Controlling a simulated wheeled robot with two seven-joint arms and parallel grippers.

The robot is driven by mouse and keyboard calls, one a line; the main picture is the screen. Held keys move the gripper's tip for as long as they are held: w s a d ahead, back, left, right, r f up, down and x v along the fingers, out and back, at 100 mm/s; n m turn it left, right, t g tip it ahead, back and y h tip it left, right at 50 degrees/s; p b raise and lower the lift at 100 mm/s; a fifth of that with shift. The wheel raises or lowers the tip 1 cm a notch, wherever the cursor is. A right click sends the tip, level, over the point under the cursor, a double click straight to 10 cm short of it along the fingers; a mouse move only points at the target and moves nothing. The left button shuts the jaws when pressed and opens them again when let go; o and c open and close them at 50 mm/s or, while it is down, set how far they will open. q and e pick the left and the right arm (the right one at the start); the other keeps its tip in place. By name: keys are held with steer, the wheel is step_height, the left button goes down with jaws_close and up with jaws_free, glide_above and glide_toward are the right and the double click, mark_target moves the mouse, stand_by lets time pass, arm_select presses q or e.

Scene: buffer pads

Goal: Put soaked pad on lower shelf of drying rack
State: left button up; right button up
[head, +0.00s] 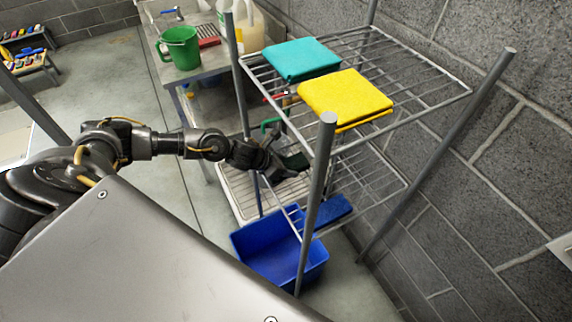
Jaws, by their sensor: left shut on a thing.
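The drying rack (318,185) has grey posts and two wire shelves. The lower shelf (385,170) shows partly beneath the upper one. My left gripper (284,163) reaches in from the left at the rack's side, between the two shelf levels. A blue pad (330,211) lies low in the rack, at about the lower shelf. My right gripper is out of view.
A teal pad (300,60) and a yellow pad (345,97) lie on the upper shelf (425,85). A blue bin (265,255) stands on the floor below. A green jug (180,48) stands on the metal table behind. A block wall closes the right side.

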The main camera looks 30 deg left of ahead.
arm_select(q)
steer(key=shift+f, duration=0.15)
steer(key=o, duration=0.6)
steer(key=shift+b, duration=0.3)
steer(key=o, duration=0.4)
steer(key=shift+o, duration=0.2)
